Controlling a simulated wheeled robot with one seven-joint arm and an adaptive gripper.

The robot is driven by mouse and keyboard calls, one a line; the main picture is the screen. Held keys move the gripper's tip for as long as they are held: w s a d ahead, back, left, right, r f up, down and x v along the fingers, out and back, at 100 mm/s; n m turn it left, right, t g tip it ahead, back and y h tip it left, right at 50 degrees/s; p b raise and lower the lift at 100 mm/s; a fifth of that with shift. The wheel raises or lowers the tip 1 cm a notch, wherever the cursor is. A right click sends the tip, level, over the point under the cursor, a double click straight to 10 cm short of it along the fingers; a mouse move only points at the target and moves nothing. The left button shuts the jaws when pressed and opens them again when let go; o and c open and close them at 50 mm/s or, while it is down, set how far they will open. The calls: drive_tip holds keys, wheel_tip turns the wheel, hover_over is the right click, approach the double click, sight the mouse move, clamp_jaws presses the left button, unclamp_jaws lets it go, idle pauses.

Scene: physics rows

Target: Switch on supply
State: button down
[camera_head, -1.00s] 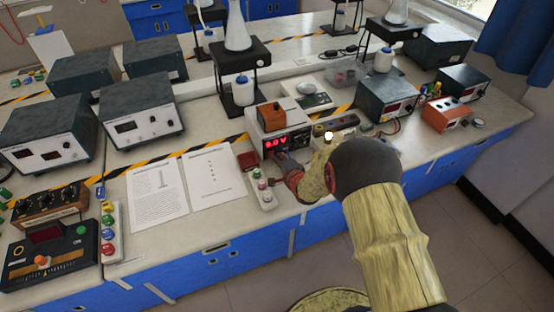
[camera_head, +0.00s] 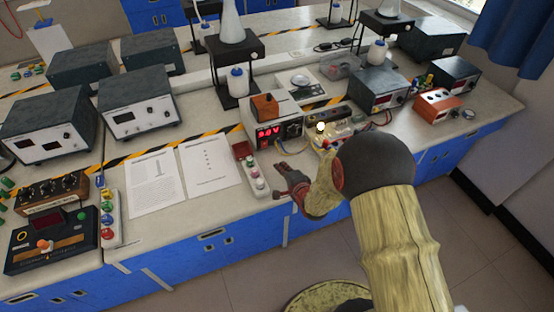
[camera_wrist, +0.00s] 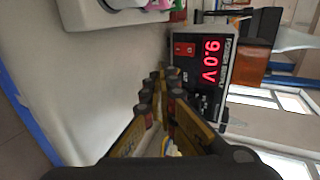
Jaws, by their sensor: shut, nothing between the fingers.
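My gripper (camera_head: 283,180) is in front of and below the supply, near the bench's front edge, apart from the panel. In the wrist view my gripper (camera_wrist: 160,88) is shut and empty.
A lit bulb (camera_head: 320,127) stands on a board right of the supply. An orange block (camera_head: 264,105) sits on the supply. Paper sheets (camera_head: 209,169) lie farther left.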

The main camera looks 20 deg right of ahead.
drive_tip(key=shift+s+r, duration=0.2)
drive_tip(key=shift+s, duration=0.95)
